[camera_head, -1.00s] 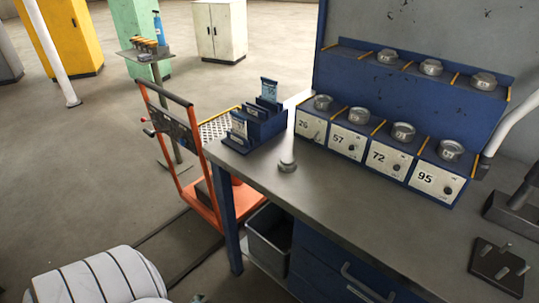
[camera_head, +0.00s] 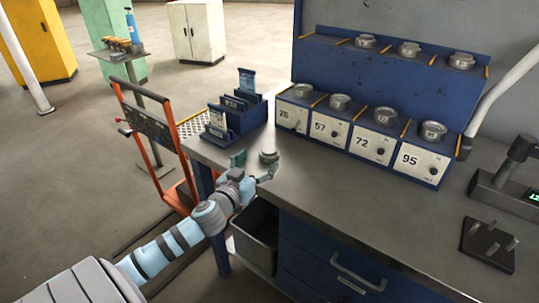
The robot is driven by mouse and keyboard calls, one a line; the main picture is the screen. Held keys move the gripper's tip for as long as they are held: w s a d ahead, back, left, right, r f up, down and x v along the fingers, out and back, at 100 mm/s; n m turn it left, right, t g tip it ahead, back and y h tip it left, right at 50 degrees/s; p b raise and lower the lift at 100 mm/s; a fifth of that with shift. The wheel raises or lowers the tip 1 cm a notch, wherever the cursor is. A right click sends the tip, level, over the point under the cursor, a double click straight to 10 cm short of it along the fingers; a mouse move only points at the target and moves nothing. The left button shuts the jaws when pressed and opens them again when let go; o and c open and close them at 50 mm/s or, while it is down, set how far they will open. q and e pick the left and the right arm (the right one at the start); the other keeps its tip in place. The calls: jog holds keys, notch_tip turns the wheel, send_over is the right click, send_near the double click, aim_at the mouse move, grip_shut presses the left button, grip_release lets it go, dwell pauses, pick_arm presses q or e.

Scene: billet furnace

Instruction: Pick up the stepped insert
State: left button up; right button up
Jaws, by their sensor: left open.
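A small round grey metal piece, which looks like the stepped insert (camera_head: 268,156), stands alone on the grey workbench top near its left end. My left arm comes in from the lower left. My left gripper (camera_head: 254,166) is open, with its fingers close to the near left side of the piece. One finger is left of the piece and the other is just below it in the picture. I cannot tell whether either touches it. My right gripper is not in view.
A blue rack (camera_head: 370,140) with numbered bins and similar round metal parts stands behind on the bench (camera_head: 350,205). A blue card holder (camera_head: 238,118) stands beyond the gripper. A dark plate with pegs (camera_head: 487,243) lies at the right. The bench's middle is clear.

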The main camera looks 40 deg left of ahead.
aim_at(266, 154)
pick_arm(q)
jog(key=x, duration=0.4)
jog(key=shift+w+d+r, duration=0.15)
jog(key=shift+w+d, duration=0.1)
jog(key=shift+w, duration=0.2)
jog(key=shift+s, duration=0.1)
jog(key=c, duration=0.5)
grip_shut()
jog(key=shift+r, duration=0.1)
